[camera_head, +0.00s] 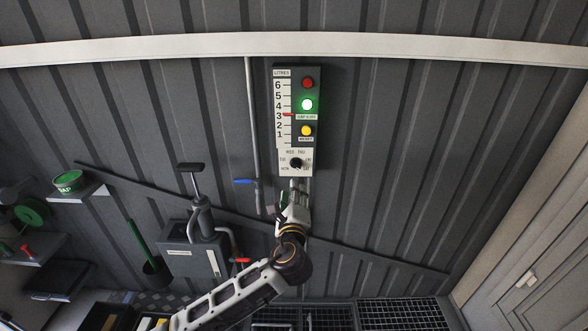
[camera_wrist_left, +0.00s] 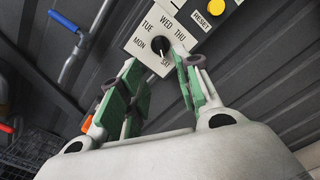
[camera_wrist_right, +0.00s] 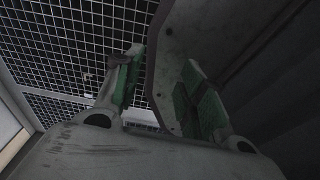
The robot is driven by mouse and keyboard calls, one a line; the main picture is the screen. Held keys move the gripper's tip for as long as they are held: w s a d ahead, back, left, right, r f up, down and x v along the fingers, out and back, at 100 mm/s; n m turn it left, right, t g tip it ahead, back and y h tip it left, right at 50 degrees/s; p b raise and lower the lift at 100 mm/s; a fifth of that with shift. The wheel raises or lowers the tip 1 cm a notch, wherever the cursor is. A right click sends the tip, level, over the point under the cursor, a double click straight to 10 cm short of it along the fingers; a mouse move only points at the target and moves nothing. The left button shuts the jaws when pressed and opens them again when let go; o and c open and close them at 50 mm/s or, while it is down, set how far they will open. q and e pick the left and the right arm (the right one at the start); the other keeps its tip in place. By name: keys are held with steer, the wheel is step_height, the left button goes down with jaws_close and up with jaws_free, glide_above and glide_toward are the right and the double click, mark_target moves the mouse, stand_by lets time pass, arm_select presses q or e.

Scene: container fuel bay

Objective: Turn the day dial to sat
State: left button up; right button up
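The day dial (camera_head: 296,163) is a round black knob at the bottom of the white wall panel, ringed by day labels. In the left wrist view the dial (camera_wrist_left: 159,44) shows a pale pointer mark at its lower edge, toward the SAT label (camera_wrist_left: 166,62). FRI is hidden there by a fingertip. My left gripper (camera_head: 297,190) is just below the dial in the head view. Its green-padded fingers are open and empty, one either side of the dial's line, apparently not touching it. My right gripper (camera_wrist_right: 158,75) is open and empty, out of the head view.
A blue-handled pipe valve (camera_head: 245,182) is to the left. A hand pump (camera_head: 199,205) stands lower left. Metal grating (camera_wrist_right: 70,50) shows near my right gripper.

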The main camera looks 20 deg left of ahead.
steer(key=shift+d, duration=0.75)
arm_select(q)
steer(key=shift+w, duration=0.15)
glide_toward(294, 166)
steer(key=p+x, duration=0.1)
steer(key=x, duration=0.5)
steer(key=shift+w+a, duration=0.1)
steer(key=shift+w, duration=0.2)
steer(key=shift+p+x, duration=0.3)
steer(key=shift+x, duration=0.6)
arm_select(e)
steer(key=shift+a+r, duration=0.2)
steer(key=shift+r, duration=0.25)
steer(key=shift+a+r, duration=0.2)
steer(key=shift+r, duration=0.25)
steer(key=shift+a, duration=0.3)
